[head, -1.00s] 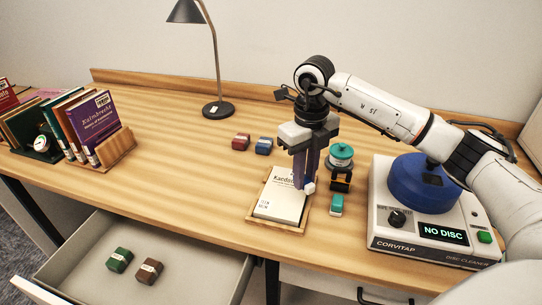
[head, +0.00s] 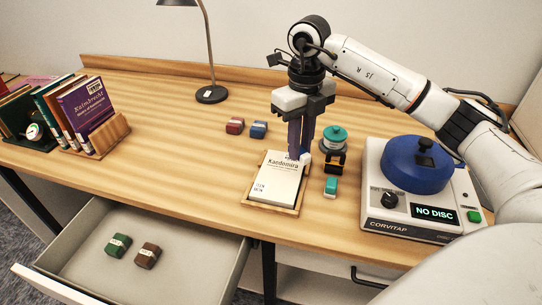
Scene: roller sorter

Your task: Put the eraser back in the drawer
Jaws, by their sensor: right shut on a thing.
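My right gripper (head: 300,152) is shut on a small white block (head: 304,158), which looks like the eraser and is mostly hidden by the fingers. The gripper points down, over the far right corner of a book or pad in a wooden tray. The open drawer (head: 213,262) is at the lower left. A green block (head: 118,245) and a brown block (head: 148,256), each with a pale band, lie in it, with bare floor around them. My left gripper is not in view.
The wooden tray (head: 272,207) holds the pad (head: 277,183). Beside it stand a teal-and-white block (head: 330,187) and a teal-topped roll (head: 333,137). A disc cleaner (head: 400,227) is at right. Red (head: 235,126) and blue (head: 258,129) blocks, books (head: 88,105) and a lamp (head: 211,94) stand farther off.

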